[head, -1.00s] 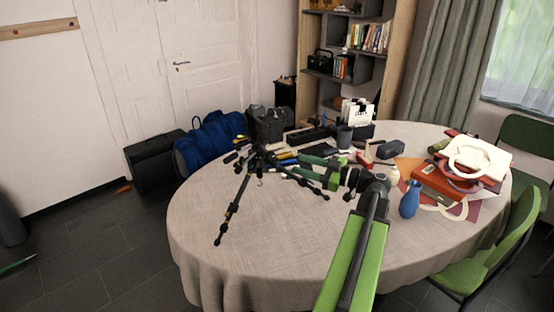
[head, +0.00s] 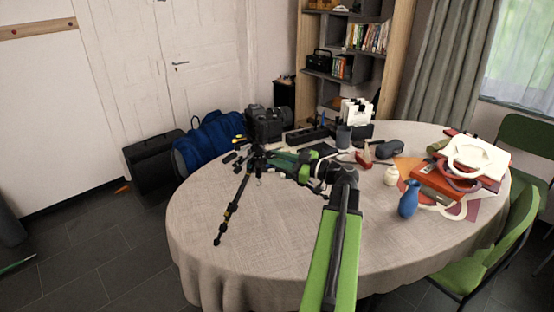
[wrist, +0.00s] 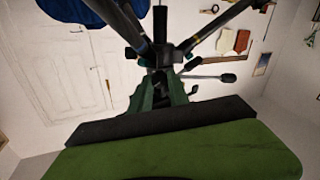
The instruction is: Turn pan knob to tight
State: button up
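The black tripod (head: 232,208) with yellow marks stands on the round table (head: 300,235), left of its middle. In the wrist view, its legs (wrist: 210,22) spread from a dark hub. A thin rod with a dark grip (wrist: 228,77) sticks out to the right, and a small dark knob (wrist: 194,89) shows beside the fingers. I cannot tell which part is the pan knob. My gripper (head: 272,158) is at the tripod's upper part. Its green toothed fingers (wrist: 164,90) show in the wrist view with dark tripod parts at or behind them; contact and finger gap are unclear.
Several small tools lie around the tripod. A blue vase (head: 408,199), a cream jar (head: 391,176) and a stack of red boxes (head: 440,184) stand to the right. A blue bag (head: 212,142) is behind the table.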

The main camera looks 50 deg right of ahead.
grip_shut()
jog(key=shift+m, duration=0.8)
jog(key=o, duration=0.6)
grip_release()
jog(key=v, duration=1.7)
jog(key=shift+s+d+r, duration=0.1)
jog(key=shift+s, duration=0.15)
